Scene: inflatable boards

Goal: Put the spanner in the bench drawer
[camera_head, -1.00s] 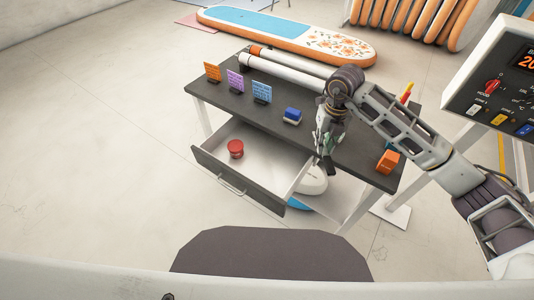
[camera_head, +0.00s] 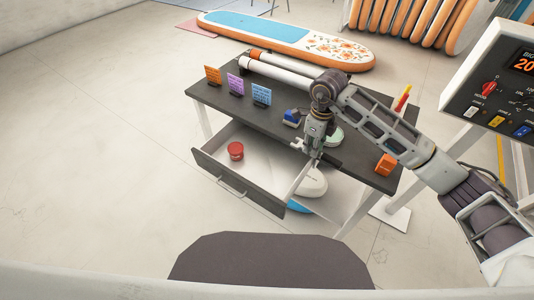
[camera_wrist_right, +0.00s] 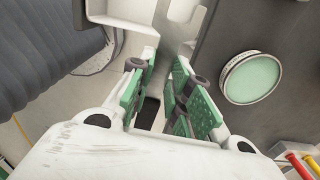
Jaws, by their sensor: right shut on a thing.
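The bench drawer (camera_head: 240,187) is pulled open below the dark bench top, with a pale interior. My right gripper (camera_head: 312,152) points down near the right end of the open drawer, by the bench's front edge. In the right wrist view its green-padded fingers (camera_wrist_right: 168,100) are shut on a narrow grey metal piece, which looks like the spanner (camera_wrist_right: 178,48). My left gripper is not in view.
A red round object (camera_head: 236,150) sits in the drawer's left part. On the bench top (camera_head: 215,104) are a round green-topped item (camera_head: 334,136), a blue block (camera_head: 291,117), an orange block (camera_head: 386,163), upright cards (camera_head: 236,84) and white rolls (camera_head: 280,72). A control panel (camera_head: 495,85) stands at right.

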